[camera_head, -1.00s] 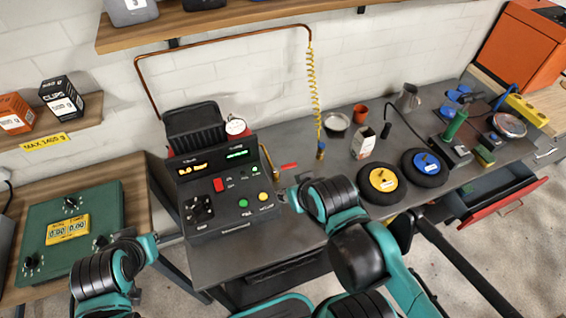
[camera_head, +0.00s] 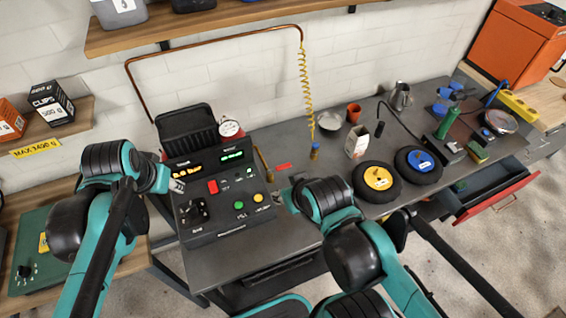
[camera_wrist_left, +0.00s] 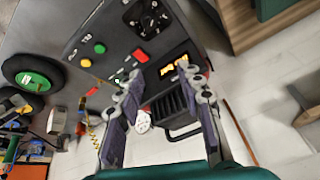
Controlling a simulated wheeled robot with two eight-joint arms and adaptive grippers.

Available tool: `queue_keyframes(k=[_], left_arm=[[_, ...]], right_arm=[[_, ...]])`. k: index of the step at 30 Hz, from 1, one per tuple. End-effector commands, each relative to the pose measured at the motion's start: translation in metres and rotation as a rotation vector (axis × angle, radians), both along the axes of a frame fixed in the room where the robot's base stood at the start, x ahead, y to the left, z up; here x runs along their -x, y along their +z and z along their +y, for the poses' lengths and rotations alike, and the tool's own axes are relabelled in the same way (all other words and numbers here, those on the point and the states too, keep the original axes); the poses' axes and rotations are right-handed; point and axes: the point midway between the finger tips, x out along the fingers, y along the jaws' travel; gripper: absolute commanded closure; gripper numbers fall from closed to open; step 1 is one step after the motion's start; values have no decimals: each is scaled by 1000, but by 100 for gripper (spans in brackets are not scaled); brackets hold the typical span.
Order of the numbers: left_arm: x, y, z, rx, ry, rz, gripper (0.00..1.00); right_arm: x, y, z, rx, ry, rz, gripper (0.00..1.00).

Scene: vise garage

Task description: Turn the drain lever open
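A small red bar (camera_head: 283,166), which looks like the drain lever, lies low over the bench beside an upright brass pipe (camera_head: 264,164), right of the black control console (camera_head: 228,212). Whether bar and pipe are joined is too small to tell. My left gripper (camera_head: 178,185) is at the console's left edge, mostly hidden by its arm. In the left wrist view my left gripper (camera_wrist_left: 167,95) is open and empty, its two fingers spread, with the console beyond. My right gripper (camera_head: 288,196) is over the bench just right of the console, below the red bar; its fingers are unclear.
A round white gauge (camera_head: 229,128) stands behind the console. A coiled yellow hose (camera_head: 304,85) hangs from a copper pipe (camera_head: 215,38). Two black wheels (camera_head: 376,182) with yellow and blue hubs sit on the bench's right. A green box (camera_head: 50,245) is at left.

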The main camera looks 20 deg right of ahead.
Motion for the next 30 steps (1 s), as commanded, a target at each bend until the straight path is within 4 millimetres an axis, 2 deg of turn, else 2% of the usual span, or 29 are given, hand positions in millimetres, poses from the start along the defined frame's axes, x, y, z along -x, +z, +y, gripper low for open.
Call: queue_keyframes(k=[1,3,8,15,21,24,27,30], left_arm=[[-16,3,-17,-18,-60,20,63],[-34,3,-40,-45,-146,50,63],[-71,-4,-99,-108,-344,115,63],[-109,-39,-198,-196,-646,207,63],[-118,-86,-280,-263,-890,277,63],[-116,-108,-310,-288,-985,306,63],[-113,-123,-330,-305,-1050,325,63],[-110,-132,-341,-314,-1084,334,63]], right_arm=[[0,-1,0,0,0,0,60],[0,-1,0,0,0,0,60],[0,-2,0,0,0,0,60],[0,-4,0,0,0,0,60],[0,-5,0,0,0,0,60],[0,-6,0,0,0,0,60],[0,-6,0,0,0,0,60],[0,-6,0,0,0,0,60]])
